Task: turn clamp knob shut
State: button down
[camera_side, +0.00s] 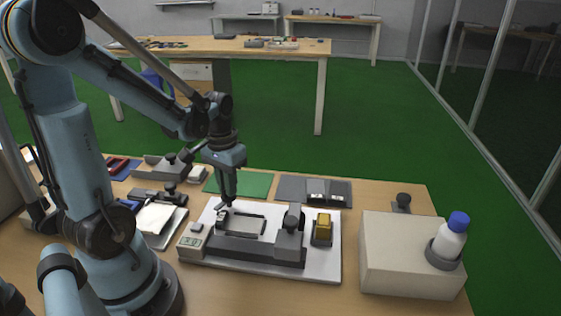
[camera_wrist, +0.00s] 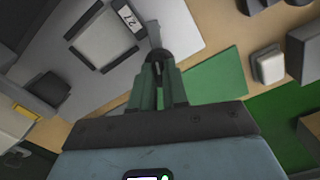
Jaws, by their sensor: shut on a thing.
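The test fixture (camera_side: 272,250) sits on a white base plate (camera_side: 325,262) on the wooden table, with a rectangular frame (camera_side: 242,224) at its left. The wrist view shows this frame (camera_wrist: 103,35) at upper left. My gripper (camera_side: 226,205) points straight down at the frame's left end. In the wrist view my gripper (camera_wrist: 158,78) has its two fingers closed around the dark round clamp knob (camera_wrist: 157,55).
A dark block (camera_side: 291,222) and a yellow part in a holder (camera_side: 322,228) stand to the right. A blue-capped bottle (camera_side: 450,240) is on a beige box (camera_side: 400,260). A green mat (camera_side: 240,184) lies behind.

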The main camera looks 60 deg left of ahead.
jog(key=n, duration=0.4)
jog(key=shift+n, duration=0.3)
jog(key=c, duration=1.3)
grip_release()
jog(key=shift+r, duration=0.1)
jog(key=shift+r, duration=2.15)
jog(key=w+d+r+m+t, duration=0.1)
jog(key=d+r+m+t, duration=0.1)
jog(key=d, duration=0.5)
jog(key=w+d+r+m+t, duration=0.2)
jog(key=d+m+t, duration=0.3)
jog(key=d+m, duration=0.2)
jog(key=shift+r, duration=0.15)
